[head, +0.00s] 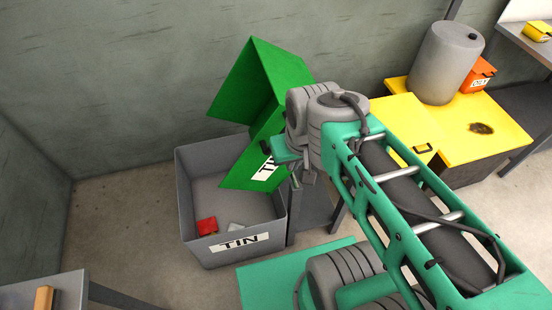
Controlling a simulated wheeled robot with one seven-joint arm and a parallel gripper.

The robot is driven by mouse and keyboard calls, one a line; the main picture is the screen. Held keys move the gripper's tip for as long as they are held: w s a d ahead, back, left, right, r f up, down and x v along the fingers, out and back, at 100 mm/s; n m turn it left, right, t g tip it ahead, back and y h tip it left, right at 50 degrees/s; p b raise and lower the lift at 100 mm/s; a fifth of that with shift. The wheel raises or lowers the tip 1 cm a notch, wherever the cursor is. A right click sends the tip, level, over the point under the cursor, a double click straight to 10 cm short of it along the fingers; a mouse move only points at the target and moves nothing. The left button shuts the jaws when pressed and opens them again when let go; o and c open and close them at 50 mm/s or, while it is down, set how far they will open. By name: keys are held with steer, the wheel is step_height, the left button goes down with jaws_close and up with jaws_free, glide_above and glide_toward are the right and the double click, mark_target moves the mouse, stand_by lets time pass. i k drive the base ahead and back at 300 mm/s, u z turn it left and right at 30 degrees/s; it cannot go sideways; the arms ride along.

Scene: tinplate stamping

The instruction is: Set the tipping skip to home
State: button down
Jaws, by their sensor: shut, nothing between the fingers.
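The tipping skip (250,91) is a green open box with a white label, partly hidden by my arm. It stands steeply tilted, leaning over a grey bin (183,212) marked TIN. My gripper (295,185) is at the skip's right side, beside the labelled face, and looks shut and empty. Whether it touches the skip is hard to tell, since my wrist covers that spot. The skip's mount is mostly hidden behind my arm.
Inside the bin lie a red piece (207,226) and a pale piece (236,227). A yellow bench (459,133) with a grey drum (441,62) and an orange box (478,75) stands at right. A grey table edge (70,290) shows at lower left. Floor left of the bin is clear.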

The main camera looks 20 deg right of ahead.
mark_target(253, 94)
steer(key=z, duration=0.95)
steer(key=k, duration=1.1)
steer(key=u, duration=1.45)
steer(key=i, duration=0.5)
steer(key=u, duration=0.05)
